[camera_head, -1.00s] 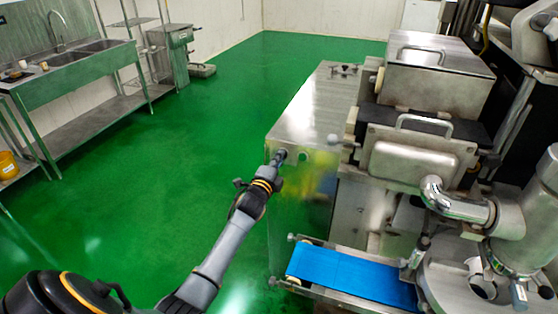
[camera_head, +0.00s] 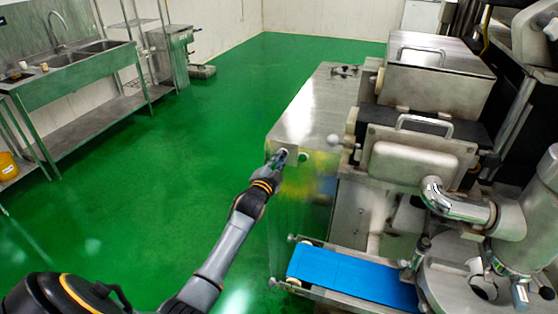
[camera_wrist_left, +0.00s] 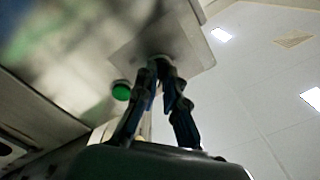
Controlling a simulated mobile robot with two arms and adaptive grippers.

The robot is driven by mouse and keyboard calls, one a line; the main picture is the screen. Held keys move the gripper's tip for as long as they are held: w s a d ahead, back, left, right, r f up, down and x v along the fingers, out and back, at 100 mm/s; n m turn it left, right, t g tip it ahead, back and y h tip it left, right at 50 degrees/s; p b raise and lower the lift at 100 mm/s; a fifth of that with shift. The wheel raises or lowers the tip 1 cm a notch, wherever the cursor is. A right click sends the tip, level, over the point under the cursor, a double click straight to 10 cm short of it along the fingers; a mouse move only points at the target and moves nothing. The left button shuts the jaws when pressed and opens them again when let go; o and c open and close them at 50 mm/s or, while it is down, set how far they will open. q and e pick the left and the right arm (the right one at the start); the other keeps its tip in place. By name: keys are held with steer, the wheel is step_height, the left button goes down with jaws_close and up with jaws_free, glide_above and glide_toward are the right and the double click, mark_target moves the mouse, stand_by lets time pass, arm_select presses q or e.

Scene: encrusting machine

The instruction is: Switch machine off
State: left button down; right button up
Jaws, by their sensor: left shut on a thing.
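The encrusting machine (camera_head: 310,108) stands right of centre in the head view, with a metal cabinet. My left gripper (camera_head: 283,153) is at the upper part of the cabinet's near end. In the left wrist view its fingers (camera_wrist_left: 160,64) come together at a pale plate (camera_wrist_left: 178,42) on the panel. They are shut on a small switch knob, mostly hidden between the fingertips. A green button (camera_wrist_left: 121,90) sits on the panel just left of the fingers, apart from them. My right gripper is not in view.
A blue conveyor belt (camera_head: 350,275) juts out low on the machine's near side. Metal hoppers and pipes (camera_head: 455,203) fill the right. A sink bench (camera_head: 80,75) stands at the far left. The green floor (camera_head: 150,165) between is clear.

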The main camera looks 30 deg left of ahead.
arm_select(q)
steer(key=shift+n, duration=0.3)
steer(key=c, duration=1.4)
jaws_free()
steer(key=shift+c, duration=0.2)
steer(key=v, duration=1.2)
steer(key=shift+f, duration=0.1)
